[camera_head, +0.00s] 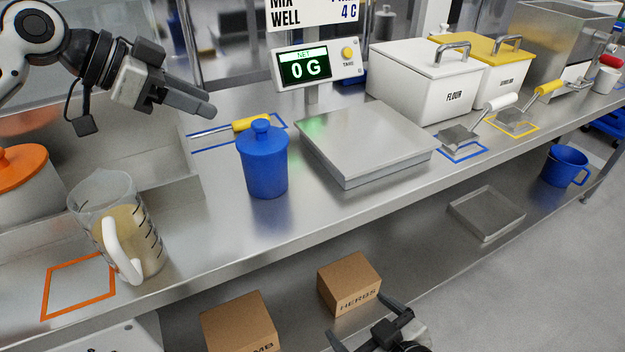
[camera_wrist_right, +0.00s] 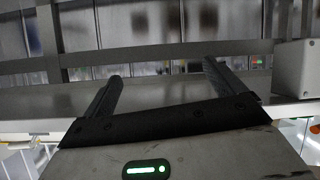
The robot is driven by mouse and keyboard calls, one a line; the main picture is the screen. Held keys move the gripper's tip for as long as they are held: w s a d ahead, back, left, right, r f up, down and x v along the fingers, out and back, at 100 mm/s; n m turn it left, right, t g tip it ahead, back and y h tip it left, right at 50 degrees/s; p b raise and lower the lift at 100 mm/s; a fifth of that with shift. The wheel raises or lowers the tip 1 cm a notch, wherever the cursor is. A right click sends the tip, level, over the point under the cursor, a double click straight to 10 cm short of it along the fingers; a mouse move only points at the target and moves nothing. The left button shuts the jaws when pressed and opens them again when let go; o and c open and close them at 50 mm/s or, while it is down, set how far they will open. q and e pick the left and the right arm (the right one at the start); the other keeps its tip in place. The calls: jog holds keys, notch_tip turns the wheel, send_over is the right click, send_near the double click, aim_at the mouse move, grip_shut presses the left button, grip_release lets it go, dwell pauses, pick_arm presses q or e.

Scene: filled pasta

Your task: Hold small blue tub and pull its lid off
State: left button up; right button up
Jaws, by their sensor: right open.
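The small blue tub (camera_head: 264,172) stands upright on the steel bench in the head view, left of the scale. My right gripper (camera_head: 368,325) is low, in front of the bench edge and far below the tub. In the right wrist view its two fingers (camera_wrist_right: 166,84) are spread apart with nothing between them.
The scale (camera_head: 365,140) stands right of the tub. A yellow-handled tool (camera_head: 250,124) lies behind the tub. A measuring jug (camera_head: 118,225) stands at left. Flour bin (camera_head: 420,85) is at back right. Boxes (camera_head: 349,283) sit on the lower shelf. Bench in front of the tub is clear.

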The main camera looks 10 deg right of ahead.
jog(key=w+a+r+n+t+y, duration=0.1)
jog(key=w+r+n+y, duration=0.1)
jog(key=w+r+n, duration=0.35)
jog(key=w+a+r+n+t+y, duration=0.2)
jog(key=r+n, duration=0.4)
jog(key=r, duration=0.2)
jog(key=n+y, duration=0.4)
jog(key=n, duration=0.8)
send_near(260, 159)
jog(key=s+d+r, duration=0.1)
jog(key=s+d, duration=0.2)
jog(key=w+f+n, duration=0.1)
jog(key=n, duration=0.3)
jog(key=w+f+n, duration=0.1)
jog(key=n, duration=0.4)
jog(key=w+f+n, duration=0.1)
jog(key=n, duration=0.4)
jog(key=shift+d+f+g+h, duration=0.15)
jog(key=shift+f+g+h, duration=0.15)
jog(key=shift+f+g, duration=0.1)
jog(key=x, duration=1.6)
jog(key=shift+d, duration=0.1)
jog(key=c, duration=1.3)
